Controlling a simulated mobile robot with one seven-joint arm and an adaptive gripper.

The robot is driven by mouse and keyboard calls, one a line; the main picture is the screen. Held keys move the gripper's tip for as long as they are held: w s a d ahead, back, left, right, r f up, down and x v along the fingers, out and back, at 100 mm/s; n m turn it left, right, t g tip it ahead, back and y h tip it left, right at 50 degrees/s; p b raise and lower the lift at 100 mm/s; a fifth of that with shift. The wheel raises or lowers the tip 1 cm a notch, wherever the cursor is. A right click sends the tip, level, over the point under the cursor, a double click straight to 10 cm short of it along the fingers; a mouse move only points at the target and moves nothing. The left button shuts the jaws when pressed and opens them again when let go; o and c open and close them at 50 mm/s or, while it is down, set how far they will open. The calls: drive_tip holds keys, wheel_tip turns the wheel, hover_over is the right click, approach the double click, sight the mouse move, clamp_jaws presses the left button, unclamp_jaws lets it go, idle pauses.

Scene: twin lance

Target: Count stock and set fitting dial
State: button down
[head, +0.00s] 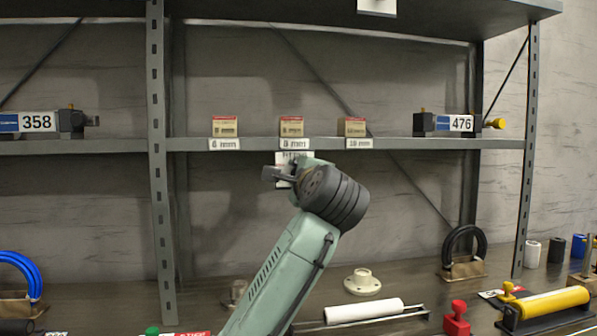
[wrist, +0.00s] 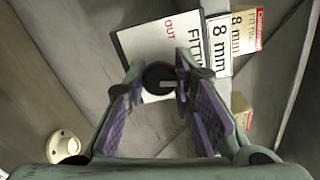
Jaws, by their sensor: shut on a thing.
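The fitting dial is a round black knob (wrist: 158,74) with a pale mark, on a white plate (wrist: 147,42) reading "OUT" and "FITTI…". In the head view the plate (head: 283,158) hangs below the shelf's middle label, partly hidden by my gripper. My gripper (head: 276,174) is at the plate. In the wrist view its fingers (wrist: 160,80) are closed around the knob. Three small cream-and-red boxes stand on the shelf: left (head: 224,127), middle (head: 291,127) and right (head: 354,127). The labels below read 6 mm (head: 224,144), 8 mm (head: 295,144) and apparently 10 mm (head: 359,143).
Devices numbered 358 (head: 38,122) and 476 (head: 460,123) sit on the shelf (head: 400,144). The bench below holds a white roll (head: 363,311), a cream flanged fitting (head: 362,282), a red object (head: 456,318), a yellow cylinder (head: 552,303) and a black hose coil (head: 464,247).

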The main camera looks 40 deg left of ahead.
drive_tip(key=m+p, duration=0.1)
drive_tip(key=m, duration=0.3)
drive_tip(key=shift+m, duration=0.4)
drive_tip(key=m+p, duration=0.1)
drive_tip(key=m, duration=0.3)
drive_tip(key=shift+f, duration=0.1)
drive_tip(key=c, duration=1.3)
unclamp_jaws()
drive_tip(key=shift+c, duration=0.2)
drive_tip(key=shift+s, duration=0.1)
drive_tip(key=v, duration=1.2)
